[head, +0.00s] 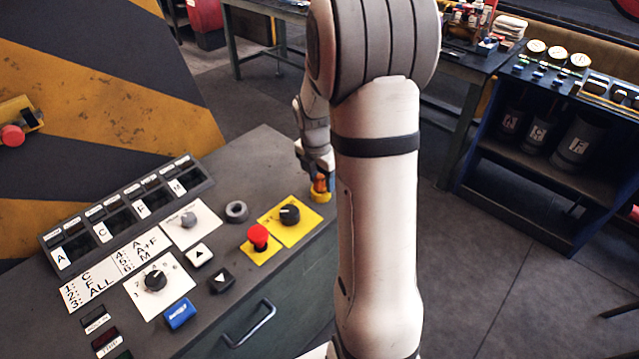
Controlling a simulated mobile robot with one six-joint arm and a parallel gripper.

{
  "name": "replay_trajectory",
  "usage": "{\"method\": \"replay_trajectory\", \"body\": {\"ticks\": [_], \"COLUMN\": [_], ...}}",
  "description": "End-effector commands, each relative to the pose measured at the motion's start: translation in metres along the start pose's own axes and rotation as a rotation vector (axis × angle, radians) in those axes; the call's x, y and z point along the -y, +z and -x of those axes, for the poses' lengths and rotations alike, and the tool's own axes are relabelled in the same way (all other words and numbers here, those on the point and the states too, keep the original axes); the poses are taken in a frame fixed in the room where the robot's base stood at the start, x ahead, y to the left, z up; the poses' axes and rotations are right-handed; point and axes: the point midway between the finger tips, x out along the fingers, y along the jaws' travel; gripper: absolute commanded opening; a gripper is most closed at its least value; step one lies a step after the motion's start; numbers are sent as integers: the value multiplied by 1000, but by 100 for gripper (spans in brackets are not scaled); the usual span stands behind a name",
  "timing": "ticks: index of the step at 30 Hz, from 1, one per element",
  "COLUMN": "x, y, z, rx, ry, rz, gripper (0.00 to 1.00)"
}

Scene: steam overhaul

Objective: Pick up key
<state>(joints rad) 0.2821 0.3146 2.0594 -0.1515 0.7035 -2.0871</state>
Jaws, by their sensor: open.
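My gripper (319,179) points down at the right edge of the grey control desk (262,165), partly hidden behind my pale arm. Its jaws are open. Small orange and blue parts show at its tip, just above a round yellow piece (320,196) on the desk. I cannot make out a key shape there; a key at this spot is too small or hidden by the gripper. I cannot tell whether the fingers touch anything.
The desk carries a red mushroom button (258,236), a black knob (290,214) on a yellow plate, a blue button (179,313) and a grey ring (236,211). A blue shelf unit (545,130) stands at right. Floor between is clear.

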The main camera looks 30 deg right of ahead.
Motion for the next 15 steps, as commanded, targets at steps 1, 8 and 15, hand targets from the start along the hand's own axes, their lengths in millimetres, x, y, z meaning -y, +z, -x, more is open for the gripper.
{"method": "replay_trajectory", "body": {"ticks": [1, 8, 15], "x": [0, 0, -1], "y": [0, 0, 0], "z": [0, 0, 0], "rx": [0, 1, 1], "ry": [0, 1, 1], "rz": [0, 0, 0], "gripper": [42, 34, 15]}}
